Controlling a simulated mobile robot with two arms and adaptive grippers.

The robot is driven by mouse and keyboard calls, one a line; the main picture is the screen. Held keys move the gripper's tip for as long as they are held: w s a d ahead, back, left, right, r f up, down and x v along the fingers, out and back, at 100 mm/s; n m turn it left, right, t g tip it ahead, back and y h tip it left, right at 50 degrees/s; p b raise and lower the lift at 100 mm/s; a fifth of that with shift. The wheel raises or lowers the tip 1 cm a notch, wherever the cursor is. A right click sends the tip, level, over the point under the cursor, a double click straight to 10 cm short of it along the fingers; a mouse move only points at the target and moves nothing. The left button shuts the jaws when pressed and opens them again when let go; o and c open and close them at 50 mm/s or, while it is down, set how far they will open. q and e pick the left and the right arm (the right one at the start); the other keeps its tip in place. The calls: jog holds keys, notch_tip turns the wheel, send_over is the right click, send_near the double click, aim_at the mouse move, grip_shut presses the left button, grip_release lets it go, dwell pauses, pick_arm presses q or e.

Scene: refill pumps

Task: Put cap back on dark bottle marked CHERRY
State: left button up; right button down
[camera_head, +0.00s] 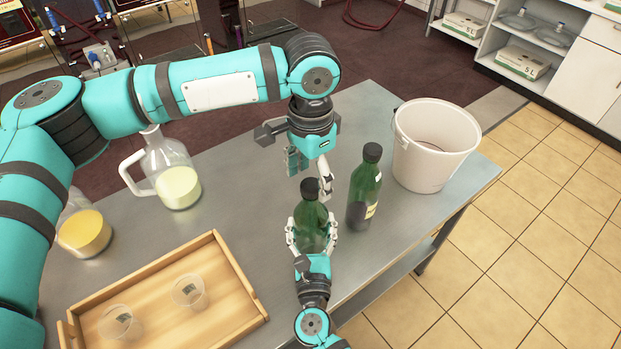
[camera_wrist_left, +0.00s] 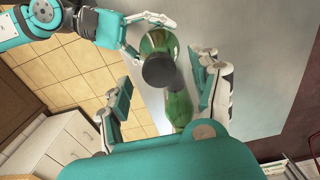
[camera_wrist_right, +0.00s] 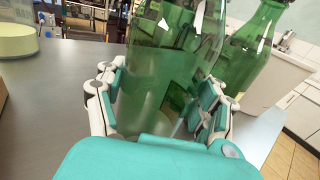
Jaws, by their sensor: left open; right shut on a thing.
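A dark green bottle (camera_head: 311,220) stands on the grey table, with a black cap (camera_head: 310,188) on its neck. My right gripper (camera_head: 312,232) is shut around its body; the glass fills the right wrist view (camera_wrist_right: 165,70). I cannot read any CHERRY marking on it. My left gripper (camera_head: 309,168) is open just above the cap, pointing down. In the left wrist view the cap (camera_wrist_left: 160,72) lies between the spread fingers, apart from both. How tightly the cap sits cannot be told.
A second capped green bottle (camera_head: 364,187) with a label stands close on the right, before a white bucket (camera_head: 433,146). A jug (camera_head: 172,170) of pale liquid and a wooden tray (camera_head: 236,275) with two clear cups are on the left. The table's front edge is near.

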pick_arm(q)
notch_tip(320, 180, up, 10)
jog(key=shift+r, duration=0.25)
pick_arm(e)
jog(key=shift+c, duration=0.3)
grip_release()
jog(key=s, duration=1.2)
jog(key=shift+d, duration=0.25)
pick_arm(q)
jog(key=shift+f, duration=0.1)
